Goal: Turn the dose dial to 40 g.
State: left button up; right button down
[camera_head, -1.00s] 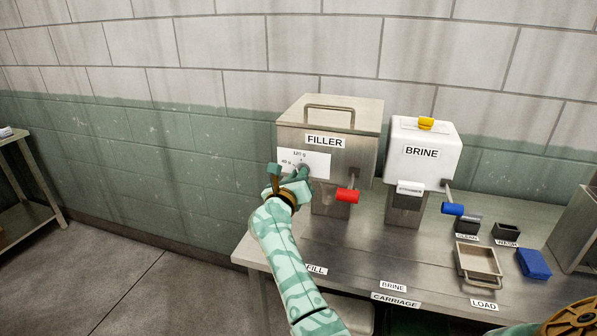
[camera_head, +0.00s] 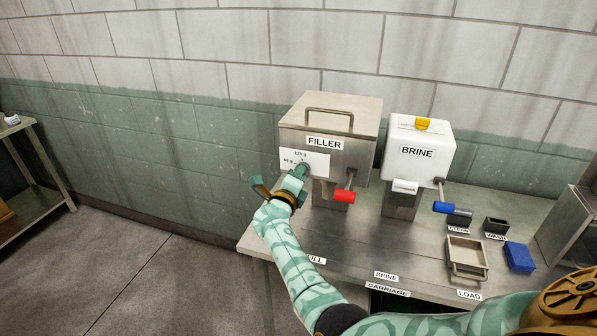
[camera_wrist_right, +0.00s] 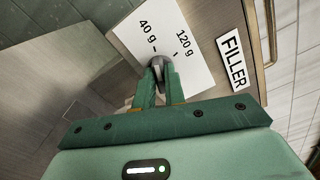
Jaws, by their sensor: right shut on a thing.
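The filler (camera_head: 330,125) is a steel box with a white dial plate (camera_head: 318,162) marked 40 g and 120 g on its front. My right gripper (camera_head: 300,172) is at that plate. In the right wrist view the gripper (camera_wrist_right: 158,82) is shut on the dose dial (camera_wrist_right: 157,63), a small dark grey knob at the plate's edge. The 40 g mark (camera_wrist_right: 148,34) and the 120 g mark (camera_wrist_right: 182,42) both show there. The fingers cover part of the dial, and I cannot tell exactly where it points. My left gripper is not in view.
A red-handled lever (camera_head: 344,196) sticks out just right of my right gripper. The white brine unit (camera_head: 420,150) with a blue-handled lever (camera_head: 446,207) stands further right. A tray (camera_head: 466,252) and a blue block (camera_head: 519,257) lie on the steel bench (camera_head: 350,240).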

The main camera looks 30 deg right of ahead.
jog(key=shift+n, duration=0.4)
jog(key=c, duration=1.5)
grip_release()
jog(key=shift+o, duration=0.2)
jog(key=shift+a, duration=0.1)
